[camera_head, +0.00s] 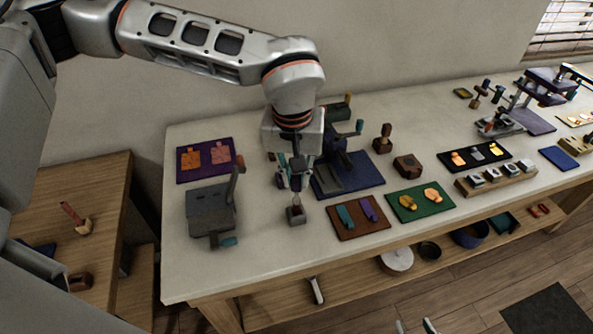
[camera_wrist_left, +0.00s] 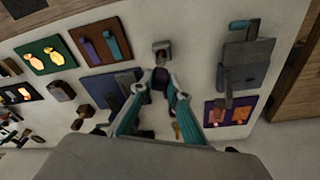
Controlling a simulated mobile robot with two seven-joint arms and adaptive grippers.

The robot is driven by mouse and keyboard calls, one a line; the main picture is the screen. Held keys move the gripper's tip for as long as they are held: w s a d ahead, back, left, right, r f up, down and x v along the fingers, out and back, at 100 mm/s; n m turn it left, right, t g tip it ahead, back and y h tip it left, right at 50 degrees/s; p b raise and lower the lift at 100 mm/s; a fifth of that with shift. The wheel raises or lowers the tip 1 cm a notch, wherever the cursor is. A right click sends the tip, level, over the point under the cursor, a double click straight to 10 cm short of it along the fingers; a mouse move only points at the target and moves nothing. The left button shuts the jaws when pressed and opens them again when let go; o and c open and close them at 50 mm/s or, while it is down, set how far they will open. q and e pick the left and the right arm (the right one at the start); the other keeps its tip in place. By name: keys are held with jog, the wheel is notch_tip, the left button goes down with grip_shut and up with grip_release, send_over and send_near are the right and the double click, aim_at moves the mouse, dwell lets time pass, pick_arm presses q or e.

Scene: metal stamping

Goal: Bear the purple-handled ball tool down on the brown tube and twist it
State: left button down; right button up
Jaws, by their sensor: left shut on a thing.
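My left gripper (camera_head: 292,182) points down over the table and is shut on the purple-handled ball tool. The tool's dark purple handle (camera_wrist_left: 160,79) shows between the fingertips in the left wrist view. Below it stands a small grey block (camera_head: 296,217) with a brownish upright piece at its top, probably the brown tube; it also shows in the left wrist view (camera_wrist_left: 161,46). The tool's lower end is right at the top of this piece. I cannot tell whether they touch. My right gripper (camera_head: 416,326) shows only as two separated tips at the bottom edge.
A grey press-like device (camera_head: 211,210) stands left of the block, and a blue-based device (camera_head: 349,178) behind right. A brown mat (camera_head: 345,226) with teal and purple pieces and a green mat (camera_head: 421,211) lie to the right. The table's front edge is close.

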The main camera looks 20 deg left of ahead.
pick_arm(q)
jog(key=shift+f+m, duration=0.1)
jog(key=shift+m, duration=0.5)
pick_arm(e)
jog(key=shift+w+r, duration=0.1)
jog(key=shift+r, duration=0.2)
pick_arm(q)
jog(key=shift+f+n+b, duration=0.1)
jog(key=shift+n+b, duration=0.4)
jog(key=shift+b, duration=0.2)
jog(key=shift+n+b, duration=0.6)
jog(key=shift+n, duration=0.4)
jog(key=shift+n+b, duration=0.4)
jog(key=n+b, duration=0.1)
jog(key=n, duration=0.2)
jog(key=shift+d+n+y+b, duration=0.1)
jog(key=shift+n+y+b, duration=0.3)
jog(key=n, duration=0.4)
jog(key=shift+w+d+g+b, duration=0.1)
jog(key=shift+g+b, duration=0.3)
pick_arm(e)
notch_tip(320, 180, down, 6)
jog(key=shift+s+f, duration=0.2)
pick_arm(q)
jog(key=shift+r, duration=0.25)
pick_arm(e)
jog(key=shift+r, duration=0.1)
